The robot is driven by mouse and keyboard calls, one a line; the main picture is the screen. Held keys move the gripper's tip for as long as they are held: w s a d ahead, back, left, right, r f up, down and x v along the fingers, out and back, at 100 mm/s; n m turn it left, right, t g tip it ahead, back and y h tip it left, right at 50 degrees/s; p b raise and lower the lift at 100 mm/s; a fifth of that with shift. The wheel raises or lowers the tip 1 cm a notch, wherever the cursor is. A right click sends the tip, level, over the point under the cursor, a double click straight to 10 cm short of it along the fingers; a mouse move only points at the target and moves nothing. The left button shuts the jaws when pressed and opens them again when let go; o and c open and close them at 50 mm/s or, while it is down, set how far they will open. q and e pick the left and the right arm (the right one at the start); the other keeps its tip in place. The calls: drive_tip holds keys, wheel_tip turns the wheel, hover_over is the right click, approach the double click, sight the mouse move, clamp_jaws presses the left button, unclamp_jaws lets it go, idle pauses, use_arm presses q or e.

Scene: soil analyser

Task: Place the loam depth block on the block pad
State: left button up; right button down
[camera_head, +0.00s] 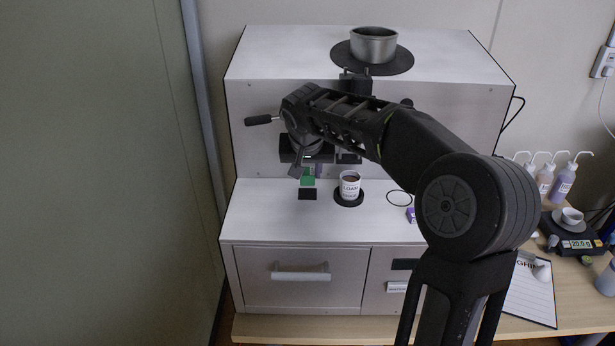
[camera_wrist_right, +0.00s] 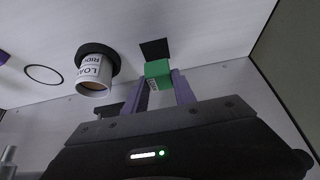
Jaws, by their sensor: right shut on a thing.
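A green block (camera_head: 307,178) is held between the fingers of my right gripper (camera_head: 308,170). In the right wrist view the block (camera_wrist_right: 157,70) sits between two purple-grey fingers (camera_wrist_right: 160,86), which are shut on it. The black square block pad (camera_head: 307,195) lies on the white deck, just in front of the block in the head view. The pad (camera_wrist_right: 154,47) also shows in the right wrist view, just past the block and partly covered by it. Nothing sits on the visible part of the pad. I cannot tell the block's exact height. My left gripper is out of view.
A cup labelled LOAM (camera_head: 350,186) stands on a round black mat (camera_head: 349,202) right of the pad. A thin black ring (camera_head: 399,198) and a small purple block (camera_head: 411,215) lie farther right. A metal pan (camera_head: 373,44) stands on top of the analyser. The deck left of the pad is clear.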

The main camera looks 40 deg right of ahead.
sight(307, 179)
wheel_tip(307, 179, down, 3)
drive_tip(key=shift+s+r+p, duration=0.1)
drive_tip(key=shift+p, duration=0.45)
drive_tip(key=shift+f, duration=0.35)
drive_tip(key=shift+f, duration=0.2)
drive_tip(key=c, duration=1)
unclamp_jaws()
drive_tip(key=shift+r, duration=0.1)
